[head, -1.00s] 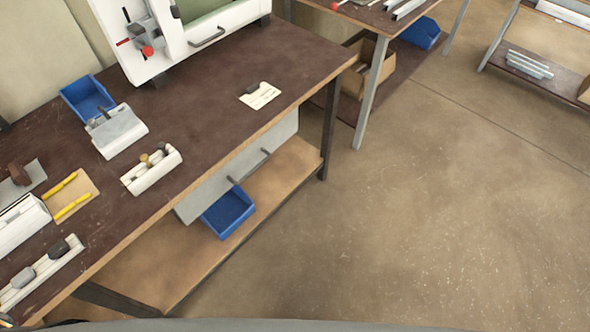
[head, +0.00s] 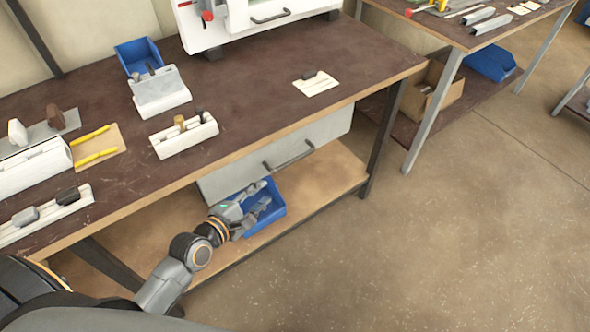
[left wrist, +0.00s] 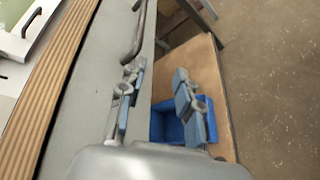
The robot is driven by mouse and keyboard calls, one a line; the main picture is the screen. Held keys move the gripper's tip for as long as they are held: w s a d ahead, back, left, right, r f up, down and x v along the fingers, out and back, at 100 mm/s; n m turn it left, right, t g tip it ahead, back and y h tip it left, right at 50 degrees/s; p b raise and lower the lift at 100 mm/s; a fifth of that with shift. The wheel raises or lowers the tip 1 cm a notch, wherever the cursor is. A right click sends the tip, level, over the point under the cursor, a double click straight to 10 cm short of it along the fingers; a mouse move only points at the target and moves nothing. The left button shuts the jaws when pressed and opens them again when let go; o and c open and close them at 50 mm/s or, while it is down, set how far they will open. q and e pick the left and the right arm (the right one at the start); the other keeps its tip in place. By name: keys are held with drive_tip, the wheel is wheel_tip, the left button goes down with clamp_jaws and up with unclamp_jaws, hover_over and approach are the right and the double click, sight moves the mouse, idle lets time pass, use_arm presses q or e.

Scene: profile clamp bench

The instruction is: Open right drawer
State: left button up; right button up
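The grey drawer (head: 325,138) hangs under the right part of the workbench, and its front looks flush and closed. Its dark bar handle (head: 288,157) runs along the front; the handle also shows in the left wrist view (left wrist: 137,32). My left gripper (head: 266,198) is below and a little left of the handle, in front of the blue bin on the lower shelf. In the left wrist view the fingers (left wrist: 160,76) are apart with nothing between them, and the handle lies beyond the fingertips. My right gripper is not in view.
A blue bin (head: 277,211) stands on the lower wooden shelf (head: 335,175), behind my left gripper. The bench top (head: 245,105) carries holders and a white machine (head: 290,18). A dark bench leg (head: 381,140) stands right of the drawer. The floor (head: 450,240) at right is clear.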

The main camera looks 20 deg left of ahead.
sight(291, 163)
use_arm(q)
drive_tip(key=shift+n+t+h, duration=0.4)
drive_tip(key=shift+n, duration=0.3)
drive_tip(key=w+d, duration=0.1)
drive_tip(key=w, duration=0.3)
drive_tip(key=w+d, duration=0.2)
drive_tip(key=w, duration=0.2)
drive_tip(key=w+d+r+b, duration=0.1)
drive_tip(key=w+d, duration=0.1)
drive_tip(key=w, duration=0.3)
drive_tip(key=shift+d, duration=0.15)
clamp_jaws()
